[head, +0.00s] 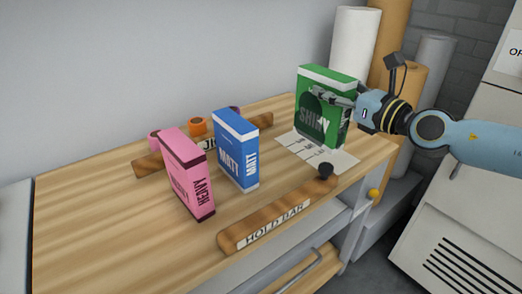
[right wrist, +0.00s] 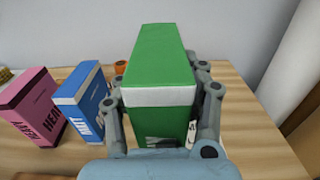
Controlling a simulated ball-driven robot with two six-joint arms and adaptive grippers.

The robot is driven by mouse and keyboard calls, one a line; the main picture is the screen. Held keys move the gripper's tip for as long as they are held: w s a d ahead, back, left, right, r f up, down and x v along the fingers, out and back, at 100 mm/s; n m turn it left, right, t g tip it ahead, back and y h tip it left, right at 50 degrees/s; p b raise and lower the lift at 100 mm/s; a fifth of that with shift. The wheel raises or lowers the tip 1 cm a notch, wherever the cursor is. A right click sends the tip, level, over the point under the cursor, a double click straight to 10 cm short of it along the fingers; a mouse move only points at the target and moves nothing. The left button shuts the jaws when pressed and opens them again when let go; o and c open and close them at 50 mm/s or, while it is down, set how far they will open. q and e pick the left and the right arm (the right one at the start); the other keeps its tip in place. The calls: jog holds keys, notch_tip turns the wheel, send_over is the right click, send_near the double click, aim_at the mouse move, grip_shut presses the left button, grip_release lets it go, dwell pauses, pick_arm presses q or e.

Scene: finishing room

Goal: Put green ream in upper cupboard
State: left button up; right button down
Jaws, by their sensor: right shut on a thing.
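The green ream (head: 330,78), with a white band and the word "SHINY", stands upright at the right end of the wooden table, over a printed sheet. In the right wrist view the green ream (right wrist: 158,60) sits between both fingers. My right gripper (head: 335,100) reaches in from the right and is shut on it. My right gripper also shows in the right wrist view (right wrist: 160,110). I cannot tell whether the ream touches the sheet. My left gripper is not in view. No upper cupboard can be made out.
A blue "MATT" ream (head: 236,150) and a pink "HEAVY" ream (head: 187,173) stand left of the green one. A wooden hold bar (head: 275,215) lies along the front edge. Paper rolls (head: 355,45) stand behind at right. A pale cabinet (head: 450,210) is at the right.

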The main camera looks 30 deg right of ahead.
jog(key=w+a+f+b, duration=0.6)
jog(key=a+f, duration=0.2)
jog(key=f, duration=0.1)
jog(key=shift+w+f+b, duration=0.25)
jog(key=shift+f+b, duration=0.15)
jog(key=shift+r, duration=0.1)
jog(key=c, duration=1.1)
grip_release()
jog(key=shift+f, duration=0.3)
jog(key=o, duration=0.4)
jog(key=shift+s, duration=0.1)
jog(key=shift+r, duration=0.1)
